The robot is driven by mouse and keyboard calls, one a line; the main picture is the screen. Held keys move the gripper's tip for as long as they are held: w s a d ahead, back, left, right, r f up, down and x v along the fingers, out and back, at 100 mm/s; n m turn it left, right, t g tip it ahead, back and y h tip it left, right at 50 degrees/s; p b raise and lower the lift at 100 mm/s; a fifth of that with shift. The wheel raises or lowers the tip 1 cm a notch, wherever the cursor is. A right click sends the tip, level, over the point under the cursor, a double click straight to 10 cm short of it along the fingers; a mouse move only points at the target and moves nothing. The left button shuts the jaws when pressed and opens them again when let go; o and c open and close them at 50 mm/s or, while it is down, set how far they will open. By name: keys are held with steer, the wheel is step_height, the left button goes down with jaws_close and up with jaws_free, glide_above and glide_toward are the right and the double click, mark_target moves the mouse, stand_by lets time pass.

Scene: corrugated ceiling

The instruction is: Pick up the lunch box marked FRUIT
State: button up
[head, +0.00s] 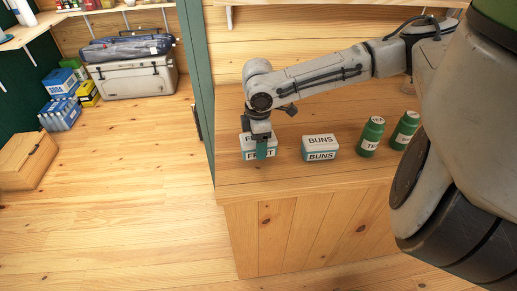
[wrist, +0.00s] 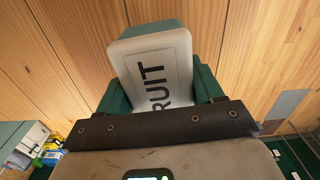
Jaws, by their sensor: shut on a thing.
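The lunch box marked FRUIT (head: 247,154), with a pale lid and a teal lower part, is at the left end of the wooden counter.
The counter's front edge (head: 300,188) is close. A green post (head: 196,80) rises at its left. A cooler (head: 133,78) and boxes stand on the floor beyond.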

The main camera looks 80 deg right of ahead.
steer(key=s+a+r+p, duration=0.7)
steer(key=s+r, duration=0.3)
steer(key=s, duration=0.1)
steer(key=shift+s+r, duration=0.15)
steer(key=shift+s, duration=0.2)
steer(key=shift+s+a+p, duration=0.1)
steer(key=shift+a+p, duration=0.1)
steer(key=shift+p, duration=0.35)
